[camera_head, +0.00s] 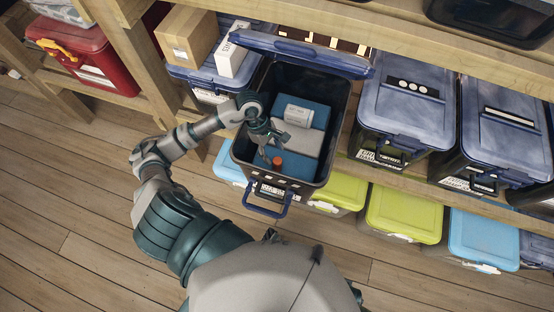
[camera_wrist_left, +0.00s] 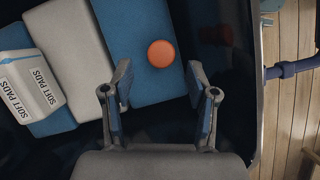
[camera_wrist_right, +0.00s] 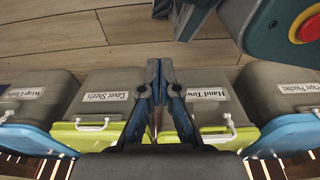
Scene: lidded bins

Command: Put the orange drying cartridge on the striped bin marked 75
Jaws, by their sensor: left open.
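The orange drying cartridge (camera_head: 277,160) is a small round disc inside the open dark bin (camera_head: 241,147). In the left wrist view the cartridge (camera_wrist_left: 161,53) lies on a blue box (camera_wrist_left: 135,35). My left gripper (camera_head: 268,148) reaches into this bin, open and empty. In the left wrist view its spread fingertips (camera_wrist_left: 158,84) are just short of the cartridge, not touching it. A shut blue-lidded bin at the right has a bar-like mark (camera_head: 510,119); no 75 is legible. My right gripper (camera_wrist_right: 160,70) is shut and empty, seen only in its wrist view.
The open bin also holds blue and pale boxes and a white "Soft Pads" pack (camera_wrist_left: 30,85). Its blue lid (camera_head: 300,52) is raised behind. A shut bin with a dotted mark (camera_head: 412,88) stands to its right. Lime bins (camera_head: 405,212) are below; wooden beams run overhead.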

